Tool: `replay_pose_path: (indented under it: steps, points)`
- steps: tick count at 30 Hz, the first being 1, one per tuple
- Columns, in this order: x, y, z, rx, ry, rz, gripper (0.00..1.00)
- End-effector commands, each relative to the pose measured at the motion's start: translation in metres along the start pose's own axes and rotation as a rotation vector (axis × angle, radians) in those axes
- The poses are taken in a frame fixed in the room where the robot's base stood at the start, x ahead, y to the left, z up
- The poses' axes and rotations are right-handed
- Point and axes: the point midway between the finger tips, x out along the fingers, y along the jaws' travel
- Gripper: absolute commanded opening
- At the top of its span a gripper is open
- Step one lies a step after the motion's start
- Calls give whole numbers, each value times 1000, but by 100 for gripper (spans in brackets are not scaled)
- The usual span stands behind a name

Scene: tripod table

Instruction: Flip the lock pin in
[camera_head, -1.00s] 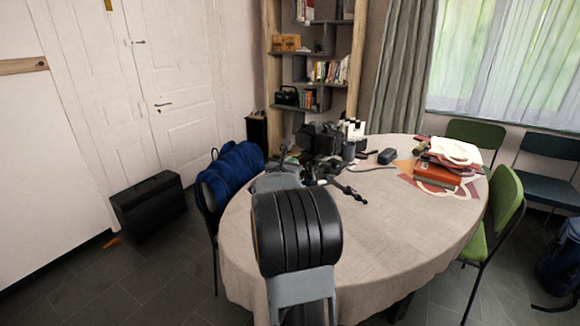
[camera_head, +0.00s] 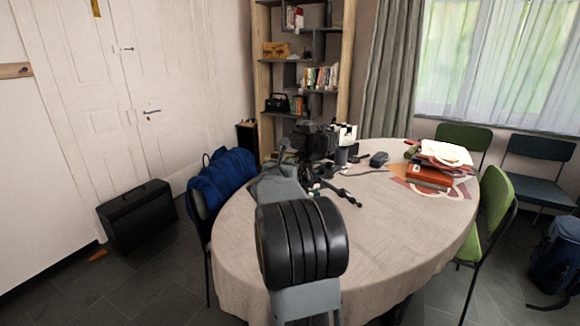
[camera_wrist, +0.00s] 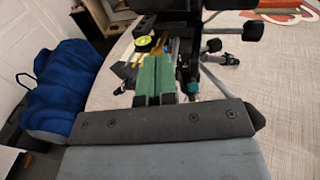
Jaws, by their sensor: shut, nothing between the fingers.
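The tripod with a black camera (camera_head: 314,139) on its head stands on the round table, with dark legs (camera_head: 345,192) spread over the cloth. In the wrist view its black body (camera_wrist: 186,45) and legs fill the upper middle. My gripper (camera_wrist: 155,62) has green fingers pressed together with nothing between them, pointing at the tripod's near side. I cannot tell whether they touch it. A round yellow-green part (camera_wrist: 143,43) shows just beyond the fingertips. I cannot make out the lock pin for certain. In the head view my arm hides most of the gripper.
The table (camera_head: 400,240) is bare at the front. A blue bag (camera_head: 222,180) is at the left. Green chairs (camera_head: 490,215) stand at the right.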

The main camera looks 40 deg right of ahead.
Motion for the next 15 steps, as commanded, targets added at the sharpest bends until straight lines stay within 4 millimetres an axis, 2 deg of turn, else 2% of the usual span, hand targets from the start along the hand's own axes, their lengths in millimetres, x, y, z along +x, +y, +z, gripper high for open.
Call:
replay_pose_path:
  steps: [5, 15]
  points:
    - [-16, 1, -4, 1, 0, 0, 0]
    - [-83, 2, 2, 2, -4, -2, 0]
